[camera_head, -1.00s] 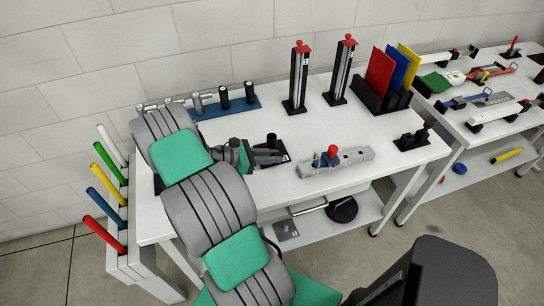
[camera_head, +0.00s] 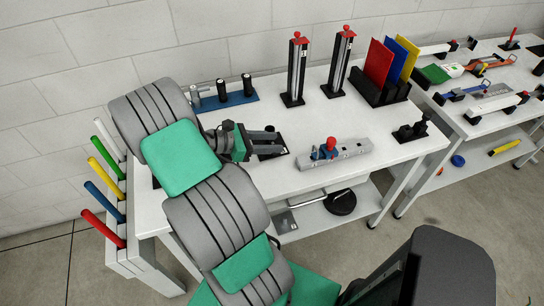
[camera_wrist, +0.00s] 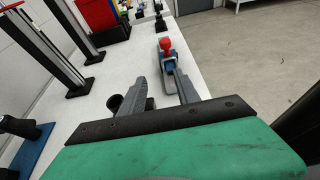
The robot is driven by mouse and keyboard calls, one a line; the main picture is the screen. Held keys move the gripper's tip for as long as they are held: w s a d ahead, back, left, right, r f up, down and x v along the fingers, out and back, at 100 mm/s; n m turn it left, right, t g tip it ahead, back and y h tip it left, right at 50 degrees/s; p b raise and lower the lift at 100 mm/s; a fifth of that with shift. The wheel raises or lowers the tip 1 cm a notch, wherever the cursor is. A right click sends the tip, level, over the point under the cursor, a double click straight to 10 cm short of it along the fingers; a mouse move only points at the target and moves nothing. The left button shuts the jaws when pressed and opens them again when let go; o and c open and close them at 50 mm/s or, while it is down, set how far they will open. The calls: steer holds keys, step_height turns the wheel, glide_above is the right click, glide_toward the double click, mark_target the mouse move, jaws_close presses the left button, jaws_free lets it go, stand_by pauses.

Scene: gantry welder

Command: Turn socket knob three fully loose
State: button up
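A blue socket rack (camera_head: 234,99) lies at the back left of the white bench, with upright cylinders on it. A grey cylinder (camera_head: 194,96) and two black-topped ones (camera_head: 221,90) show; my arm hides the rack's left end. I cannot tell which one is knob three. The rack also shows at the left edge of the wrist view (camera_wrist: 38,148), below a black cylinder. My gripper (camera_head: 281,142) is open, with its fingers apart and nothing between them (camera_wrist: 161,84). It points right, low over the bench, in front of the rack.
A black knob (camera_wrist: 114,103) stands close beside my left finger in the wrist view. A grey clamp block with a red knob (camera_head: 333,153) lies beyond the fingertips. Two tall red-topped posts (camera_head: 297,70) and coloured plates (camera_head: 379,62) stand behind.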

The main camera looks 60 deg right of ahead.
steer(key=s+a+r, duration=0.5)
steer(key=a, duration=0.4)
steer(key=shift+r, duration=0.25)
